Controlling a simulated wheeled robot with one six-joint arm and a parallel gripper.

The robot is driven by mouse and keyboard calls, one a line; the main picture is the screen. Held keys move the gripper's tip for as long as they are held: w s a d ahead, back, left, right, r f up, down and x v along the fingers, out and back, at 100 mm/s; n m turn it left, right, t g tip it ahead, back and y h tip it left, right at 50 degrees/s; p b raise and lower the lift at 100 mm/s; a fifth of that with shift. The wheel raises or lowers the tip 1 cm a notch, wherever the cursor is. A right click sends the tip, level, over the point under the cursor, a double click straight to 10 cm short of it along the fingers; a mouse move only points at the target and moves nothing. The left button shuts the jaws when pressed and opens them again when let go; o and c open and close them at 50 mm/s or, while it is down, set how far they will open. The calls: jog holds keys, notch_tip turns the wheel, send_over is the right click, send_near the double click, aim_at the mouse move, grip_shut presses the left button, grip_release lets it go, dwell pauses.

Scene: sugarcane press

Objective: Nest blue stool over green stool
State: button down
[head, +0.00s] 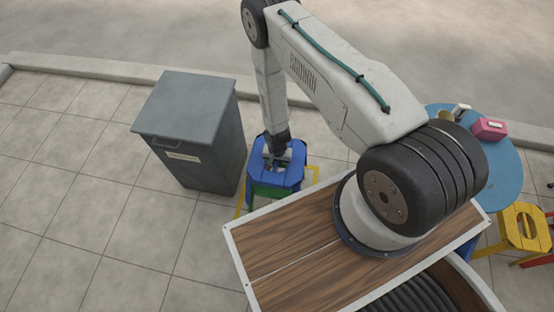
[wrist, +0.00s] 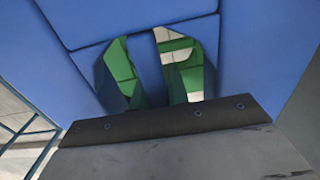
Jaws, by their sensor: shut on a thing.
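The blue stool (head: 289,180) is upright beside the grey bin in the head view. My gripper (head: 276,156) reaches down onto its seat from above and is shut on it. In the wrist view the blue seat (wrist: 135,18) fills most of the picture, with my gripper's dark edge across the bottom. Green surfaces of the green stool (wrist: 118,62) show through the openings in the blue seat. In the head view some of the green stool (head: 268,190) shows just below the blue seat. The gripper's fingertips and the gap between the stools are hidden.
Yellow legs (head: 314,172) show around the stools. A grey lidded bin (head: 190,130) stands close on the left. On the right, a round blue table (head: 505,175) carries a pink box (head: 490,128), with a yellow stool (head: 525,228) near it. Tiled floor is free at left.

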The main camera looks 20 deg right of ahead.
jog(key=shift+f, duration=3.75)
jog(key=shift+s+f, duration=0.1)
jog(key=shift+f, duration=0.15)
